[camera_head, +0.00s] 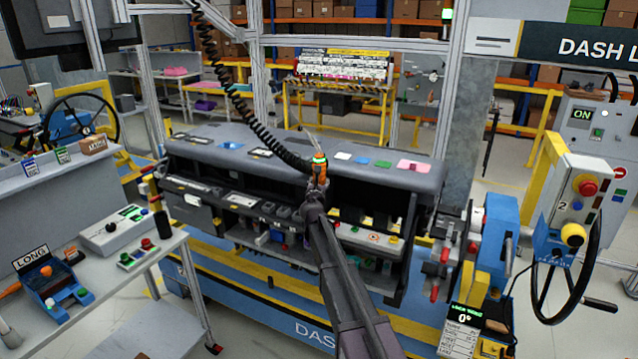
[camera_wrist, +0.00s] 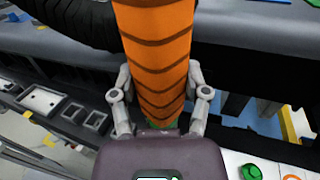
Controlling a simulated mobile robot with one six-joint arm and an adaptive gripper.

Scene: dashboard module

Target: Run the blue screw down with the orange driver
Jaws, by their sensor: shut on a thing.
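The orange driver (camera_head: 319,164) is upright at the middle of the dashboard module (camera_head: 215,133), at the end of a black coiled cable from above. My gripper (camera_head: 318,184) is around the driver. In the wrist view the driver (camera_wrist: 158,50) is a large orange body with dark bands, and my gripper (camera_wrist: 161,98) is shut on it with one finger on each side. The driver's tip is hidden.
The coiled cable (camera_head: 238,95) hangs close to my arm. Open shelves with small parts sit under the module's top. A side table (camera_head: 125,275) stands at left. A black handwheel (camera_head: 568,258) and a yellow-framed control post are at right.

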